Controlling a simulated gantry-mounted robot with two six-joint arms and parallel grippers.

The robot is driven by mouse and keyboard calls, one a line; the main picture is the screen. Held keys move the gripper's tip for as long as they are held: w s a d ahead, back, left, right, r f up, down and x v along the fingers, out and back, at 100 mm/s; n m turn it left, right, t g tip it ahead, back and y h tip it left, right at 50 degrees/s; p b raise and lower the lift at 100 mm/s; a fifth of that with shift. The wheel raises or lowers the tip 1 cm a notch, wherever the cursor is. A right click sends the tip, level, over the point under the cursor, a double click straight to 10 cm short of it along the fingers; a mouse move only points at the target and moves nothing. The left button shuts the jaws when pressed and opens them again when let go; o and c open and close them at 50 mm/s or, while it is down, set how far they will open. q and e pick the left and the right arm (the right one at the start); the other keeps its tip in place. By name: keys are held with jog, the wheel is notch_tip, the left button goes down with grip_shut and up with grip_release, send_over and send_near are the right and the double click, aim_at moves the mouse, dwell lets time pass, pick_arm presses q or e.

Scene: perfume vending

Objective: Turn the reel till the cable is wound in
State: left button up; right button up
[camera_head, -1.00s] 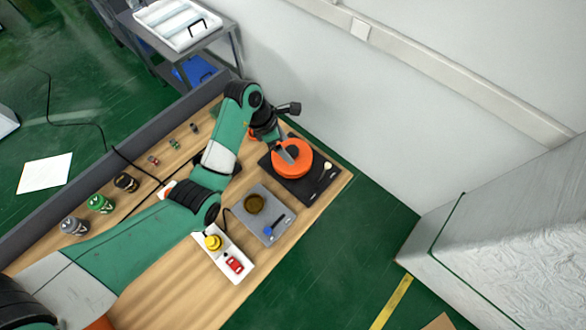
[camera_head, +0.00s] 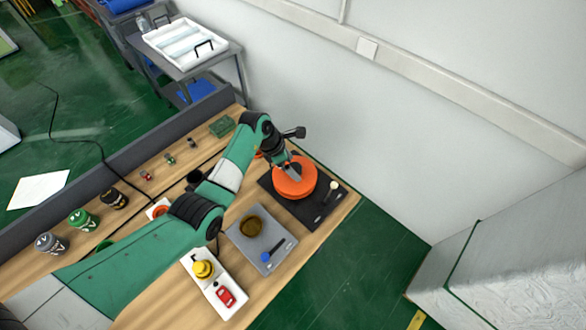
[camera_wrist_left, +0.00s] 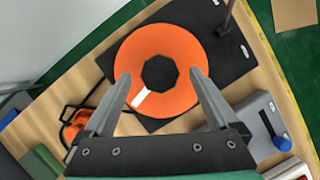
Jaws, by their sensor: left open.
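The orange reel (camera_head: 294,178) lies flat on a black base plate (camera_head: 321,210) at the right end of the wooden table. In the left wrist view the reel (camera_wrist_left: 161,48) is a round orange disc with a black hub and a white mark on its lower left. My left gripper (camera_head: 291,171) is above the reel. In the wrist view its two fingers (camera_wrist_left: 162,82) are spread open, one on either side of the reel's near part; I cannot tell whether they touch it. A dark cable (camera_wrist_left: 85,103) shows left of the plate, by a smaller orange part (camera_wrist_left: 76,124). My right gripper is out of view.
A knob with a pale tip (camera_head: 333,186) stands on the plate's right side. A wall runs behind.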

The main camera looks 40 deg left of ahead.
pick_arm(q)
jog(key=shift+w+d+f, duration=0.1)
jog(key=shift+w+f, duration=0.1)
jog(key=shift+f, duration=0.3)
grip_shut()
